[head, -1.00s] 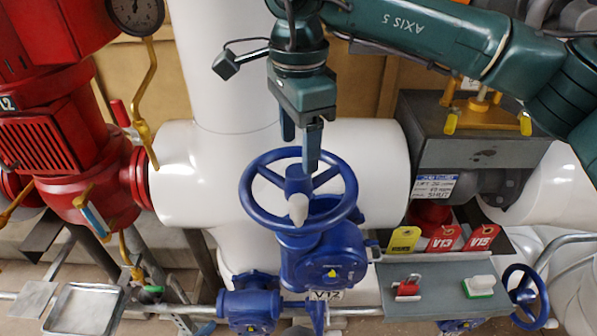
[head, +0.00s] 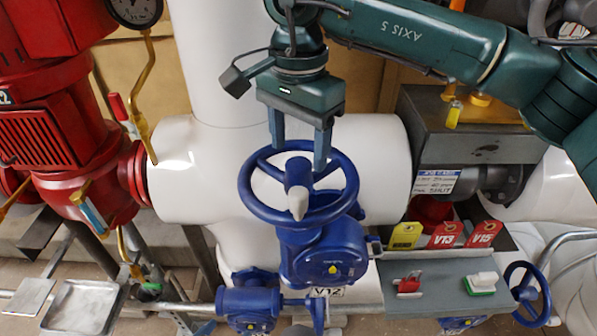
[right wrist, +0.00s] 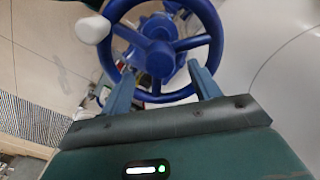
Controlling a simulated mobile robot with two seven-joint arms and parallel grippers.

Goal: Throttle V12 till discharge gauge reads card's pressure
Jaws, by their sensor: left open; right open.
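The blue handwheel (head: 245,203) stands on a blue valve body (head: 325,258) with a V12 label (head: 328,292) below it. A pale knob (head: 298,204) sticks out from the wheel. My right gripper (head: 299,150) is open and empty at the wheel's far rim, its fingers apart. In the right wrist view its fingers (right wrist: 161,88) point at the wheel (right wrist: 208,42); contact cannot be told. A gauge (head: 135,8) is cut off at the top left; its reading is too small to tell. A white-and-blue card (head: 436,182) hangs on a grey box; its print is mostly unreadable. My left gripper is out of view.
A red pump (head: 55,140) stands at the left, beside white pipework (head: 380,165). A metal tray (head: 82,308) is at lower left. Another blue handwheel (head: 526,280) is at lower right.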

